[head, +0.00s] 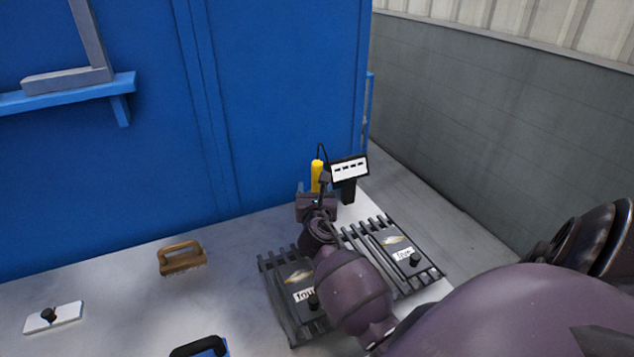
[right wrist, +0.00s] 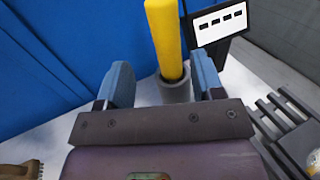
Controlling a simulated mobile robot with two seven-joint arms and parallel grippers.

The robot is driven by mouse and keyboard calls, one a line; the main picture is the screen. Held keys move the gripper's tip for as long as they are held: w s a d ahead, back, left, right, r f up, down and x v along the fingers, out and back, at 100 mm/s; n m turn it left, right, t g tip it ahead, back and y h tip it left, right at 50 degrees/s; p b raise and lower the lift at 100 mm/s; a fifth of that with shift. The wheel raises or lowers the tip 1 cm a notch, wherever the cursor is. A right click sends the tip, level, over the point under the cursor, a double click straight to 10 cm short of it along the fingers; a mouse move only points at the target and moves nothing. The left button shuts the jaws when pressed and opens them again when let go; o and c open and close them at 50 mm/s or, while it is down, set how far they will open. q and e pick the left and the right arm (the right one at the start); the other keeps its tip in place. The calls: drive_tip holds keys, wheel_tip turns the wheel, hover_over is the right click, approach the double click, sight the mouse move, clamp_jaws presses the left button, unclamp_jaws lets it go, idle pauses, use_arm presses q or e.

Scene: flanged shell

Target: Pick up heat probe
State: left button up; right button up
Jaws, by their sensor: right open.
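The heat probe (head: 317,174) is a yellow upright cylinder with a dark cable at its top, near the back right of the table. In the right wrist view the yellow probe (right wrist: 164,38) stands in a short grey round holder (right wrist: 175,89). My right gripper (head: 314,190) is in front of it. In the right wrist view the blue-grey fingers of this gripper (right wrist: 163,78) are open, one on each side of the probe and holder, with gaps showing. The probe's lower part is hidden in the holder. My left gripper is not in view.
A display unit (head: 349,169) stands just right of the probe. Two dark slatted racks with labelled plates, left (head: 292,288) and right (head: 402,254), flank my right arm. A brown-handled brush (head: 182,258) and a white plate with a black knob (head: 54,317) lie left. A blue wall (head: 270,100) rises behind.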

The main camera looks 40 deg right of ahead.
sight(317, 172)
drive_tip(key=x, duration=0.2)
drive_tip(key=shift+w+d, duration=0.25)
drive_tip(key=shift+w, duration=0.05)
drive_tip(key=shift+s+d+x, duration=0.1)
drive_tip(key=shift+d+x, duration=0.05)
drive_tip(key=shift+x, duration=1.2)
drive_tip(key=shift+s+d+x, duration=0.15)
drive_tip(key=shift+x, duration=1.15)
drive_tip(key=shift+r, duration=0.15)
drive_tip(key=c, duration=1)
